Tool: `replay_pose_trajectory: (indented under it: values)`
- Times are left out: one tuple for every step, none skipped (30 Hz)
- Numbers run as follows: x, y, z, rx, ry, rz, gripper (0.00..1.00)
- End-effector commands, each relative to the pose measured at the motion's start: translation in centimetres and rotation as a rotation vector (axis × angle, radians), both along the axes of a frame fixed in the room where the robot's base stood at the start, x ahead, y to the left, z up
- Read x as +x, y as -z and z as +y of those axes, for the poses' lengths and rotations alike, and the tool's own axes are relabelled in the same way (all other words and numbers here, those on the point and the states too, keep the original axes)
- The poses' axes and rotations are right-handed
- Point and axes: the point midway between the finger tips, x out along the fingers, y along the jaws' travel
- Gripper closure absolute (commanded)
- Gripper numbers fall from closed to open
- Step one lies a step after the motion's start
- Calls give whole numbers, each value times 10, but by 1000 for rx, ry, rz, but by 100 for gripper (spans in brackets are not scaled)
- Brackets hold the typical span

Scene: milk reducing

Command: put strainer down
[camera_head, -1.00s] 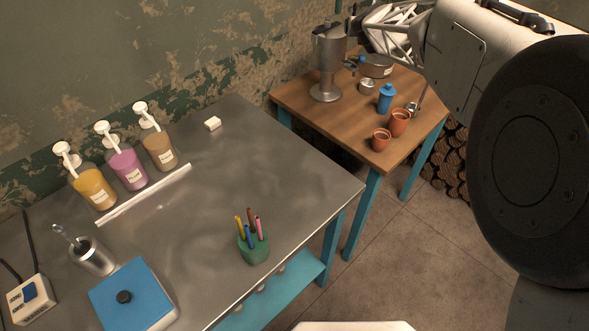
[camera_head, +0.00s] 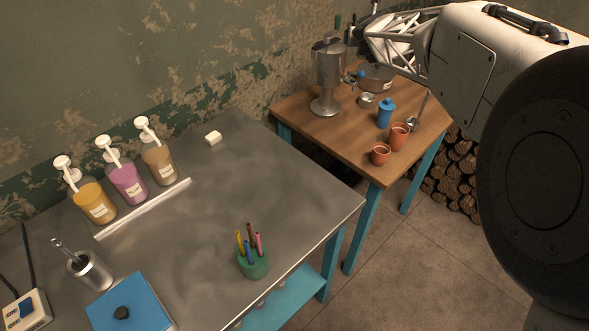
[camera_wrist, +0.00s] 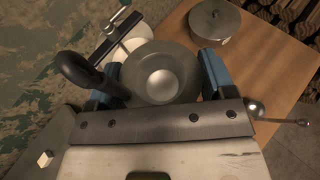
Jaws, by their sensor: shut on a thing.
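In the wrist view my gripper (camera_wrist: 161,78) has a blue finger on each side of a round grey metal thing with a bright centre. I take this to be the strainer (camera_wrist: 172,58). A thick dark handle (camera_wrist: 78,70) juts out on its left and seems to belong to it. The gripper is shut on it, though the contact is partly hidden. In the head view the gripper is small and partly hidden, near the tall metal vessel (camera_head: 327,75) at the back of the wooden table (camera_head: 350,130). I cannot tell the strainer's height above the table.
The pot also shows in the wrist view (camera_wrist: 215,22). The nearer metal table (camera_head: 200,230) has pump bottles along the wall.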

Motion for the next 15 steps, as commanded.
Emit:
replay_pose_trajectory:
  values:
    - [-1, 0, 0, 0, -2, -1, 48]
    - [-1, 0, 0, 0, -5, -1, 48]
    - [-3, -1, 1, 0, -11, -2, 48]
    - [-4, 0, 1, 1, -15, -1, 48]
    - [-5, 0, 2, 1, -18, -1, 48]
    - [-5, 0, 2, 1, -22, -1, 48]
    - [-6, 0, 2, 0, -27, -2, 48]
    - [-7, 0, 3, 0, -31, -2, 48]
    - [-9, 1, 4, 0, -40, -2, 48]
    - [-10, 1, 4, 0, -45, -2, 48]
    - [-12, 1, 5, 0, -52, -2, 48]
    - [-14, 2, 6, 1, -60, -2, 48]
    - [-15, 1, 6, 1, -67, -2, 48]
    - [-17, 2, 7, -1, -74, -2, 48]
    - [-19, 2, 8, 1, -82, -3, 48]
